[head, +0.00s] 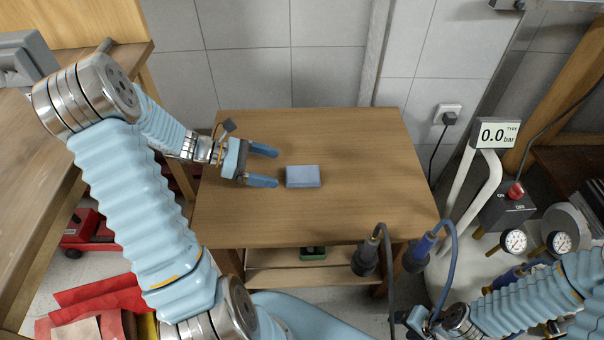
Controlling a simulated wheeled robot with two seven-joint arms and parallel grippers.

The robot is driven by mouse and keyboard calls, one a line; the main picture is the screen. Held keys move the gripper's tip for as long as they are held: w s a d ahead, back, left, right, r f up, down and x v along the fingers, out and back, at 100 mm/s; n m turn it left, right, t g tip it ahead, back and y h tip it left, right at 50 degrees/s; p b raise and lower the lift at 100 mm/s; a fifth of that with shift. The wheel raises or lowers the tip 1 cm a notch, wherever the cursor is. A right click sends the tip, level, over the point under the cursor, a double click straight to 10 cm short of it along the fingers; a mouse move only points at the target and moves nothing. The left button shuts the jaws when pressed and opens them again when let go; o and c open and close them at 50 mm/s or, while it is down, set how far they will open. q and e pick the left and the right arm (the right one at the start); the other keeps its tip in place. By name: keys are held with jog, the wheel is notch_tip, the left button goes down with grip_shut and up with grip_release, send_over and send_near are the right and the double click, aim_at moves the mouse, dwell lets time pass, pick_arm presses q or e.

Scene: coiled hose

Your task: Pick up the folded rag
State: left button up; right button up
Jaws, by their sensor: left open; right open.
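The folded rag (303,177) is a small blue-grey flat block lying on the wooden table (350,215), near its middle. My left gripper (277,167) reaches in from the left over the table. It is open and empty, with its two blue fingers pointing right toward the rag. The fingertips stop a little short of the rag's left edge and appear apart from it. My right gripper (416,320) is low at the bottom right, off the table's front edge, open, and partly hidden by cables.
A compressor with gauges (513,241) and a 0.0 bar display (497,134) stands at right. Another wooden bench (60,150) is at left. The table around the rag is clear.

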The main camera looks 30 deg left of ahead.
aim_at(298, 173)
pick_arm(q)
jog(key=x, duration=0.7)
jog(key=shift+d+f, duration=0.1)
jog(key=shift+d, duration=0.15)
jog(key=shift+c, duration=0.2)
jog(key=c, duration=1.1)
